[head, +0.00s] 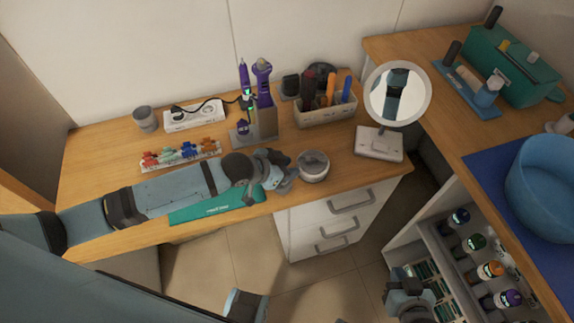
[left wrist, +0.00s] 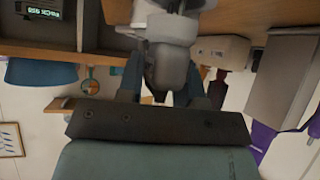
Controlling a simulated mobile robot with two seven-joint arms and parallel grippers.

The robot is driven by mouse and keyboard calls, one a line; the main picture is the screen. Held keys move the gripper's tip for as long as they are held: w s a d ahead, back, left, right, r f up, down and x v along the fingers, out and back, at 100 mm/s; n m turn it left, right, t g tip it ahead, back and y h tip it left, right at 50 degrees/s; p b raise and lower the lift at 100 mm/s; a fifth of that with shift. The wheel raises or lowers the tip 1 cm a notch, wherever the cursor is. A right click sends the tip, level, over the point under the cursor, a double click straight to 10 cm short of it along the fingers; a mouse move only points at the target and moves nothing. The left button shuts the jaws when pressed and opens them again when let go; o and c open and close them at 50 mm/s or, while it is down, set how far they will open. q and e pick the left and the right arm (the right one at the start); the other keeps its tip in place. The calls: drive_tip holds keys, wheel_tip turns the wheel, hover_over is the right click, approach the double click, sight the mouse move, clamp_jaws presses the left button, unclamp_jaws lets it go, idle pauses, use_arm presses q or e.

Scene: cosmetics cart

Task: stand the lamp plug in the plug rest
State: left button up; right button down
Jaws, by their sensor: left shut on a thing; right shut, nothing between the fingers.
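My left gripper (head: 285,172) is low over the front of the wooden desk, beside a round grey holder (head: 313,167), which may be the plug rest. In the left wrist view, its blue fingers are shut on a dark grey rounded piece (left wrist: 170,72), apparently the lamp plug. A paler grey shape (left wrist: 168,28) lies just beyond the piece; I cannot tell whether they touch. The gripper hides the piece in the head view. The ring lamp (head: 378,143) stands right of the holder. My right gripper (head: 408,300) is shut and empty at the lower right, away from the desk.
A power strip (head: 195,115) with a black plug and a grey cup (head: 145,119) stand at the back left. A tool stand (head: 262,126) and a bottle bin (head: 325,115) are behind the gripper. A green strip (head: 215,207) lies under my left arm, near the front edge.

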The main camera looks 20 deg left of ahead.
use_arm(q)
drive_tip(key=shift+f, duration=0.15)
drive_tip(key=shift+f, duration=0.1)
clamp_jaws()
drive_tip(key=shift+f, duration=0.25)
drive_tip(key=shift+r, duration=0.1)
drive_tip(key=shift+r+p, duration=0.75)
drive_tip(key=shift+p, duration=0.15)
drive_tip(key=shift+w, duration=0.1)
